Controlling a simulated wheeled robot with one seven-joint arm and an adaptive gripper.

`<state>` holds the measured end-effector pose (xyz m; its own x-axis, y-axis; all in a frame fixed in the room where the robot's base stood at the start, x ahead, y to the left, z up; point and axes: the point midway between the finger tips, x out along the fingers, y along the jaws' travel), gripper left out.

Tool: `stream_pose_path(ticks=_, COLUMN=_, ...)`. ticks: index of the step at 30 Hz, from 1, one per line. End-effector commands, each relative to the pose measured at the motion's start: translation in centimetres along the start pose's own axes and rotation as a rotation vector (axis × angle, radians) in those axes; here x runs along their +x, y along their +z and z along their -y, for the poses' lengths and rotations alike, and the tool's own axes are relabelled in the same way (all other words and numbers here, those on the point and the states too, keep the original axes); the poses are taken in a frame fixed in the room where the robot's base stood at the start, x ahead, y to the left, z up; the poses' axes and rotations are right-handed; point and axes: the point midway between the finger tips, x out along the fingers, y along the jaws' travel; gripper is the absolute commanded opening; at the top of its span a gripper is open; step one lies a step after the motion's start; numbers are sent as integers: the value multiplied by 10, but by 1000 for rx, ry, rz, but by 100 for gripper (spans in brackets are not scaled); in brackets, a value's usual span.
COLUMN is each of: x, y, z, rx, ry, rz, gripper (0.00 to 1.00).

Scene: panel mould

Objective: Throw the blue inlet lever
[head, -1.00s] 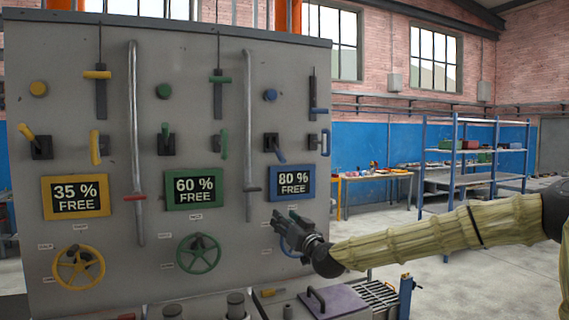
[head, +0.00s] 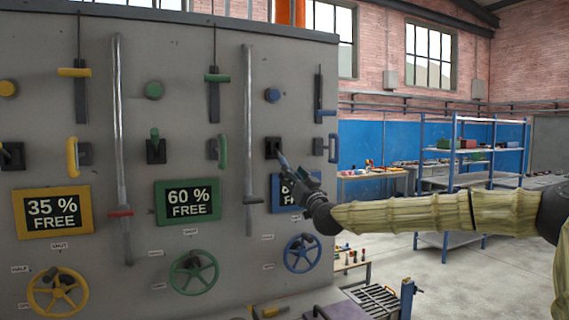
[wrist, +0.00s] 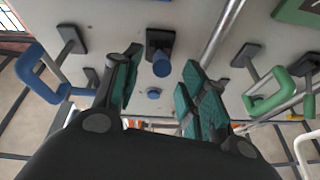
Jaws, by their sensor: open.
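The blue lever (head: 283,160) sticks out of a black base plate (head: 271,147) on the grey panel, above the blue-framed sign, slanting down. My gripper (head: 293,178) is just below and in front of it, partly covering the sign. In the wrist view, the open fingers stand either side of the lever's blue end (wrist: 161,66), with gaps on both sides. No contact shows. In the head view the lever's lower end is partly hidden by my gripper.
A blue D-shaped handle (head: 332,148) stands to the right of the lever, with a blue T-handle (head: 325,112) above it. A blue button (head: 272,95) is above the lever. A vertical metal rod (head: 248,110) runs close on the left. A blue handwheel (head: 302,253) is below.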

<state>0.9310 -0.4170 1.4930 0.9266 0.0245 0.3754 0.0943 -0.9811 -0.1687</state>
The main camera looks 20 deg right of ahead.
Motion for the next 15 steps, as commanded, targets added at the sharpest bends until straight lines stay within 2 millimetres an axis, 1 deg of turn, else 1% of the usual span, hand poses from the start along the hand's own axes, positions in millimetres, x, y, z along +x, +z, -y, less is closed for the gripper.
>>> stream_pose_path(ticks=1, x=8, y=-1, z=1, rx=0, ry=0, rz=2, gripper=42)
stream_pose_path(ticks=9, x=42, y=-1, z=3, rx=0, ry=-2, rz=0, gripper=42)
stream_pose_path(ticks=15, x=61, y=0, z=3, rx=1, ry=-3, rz=1, gripper=42)
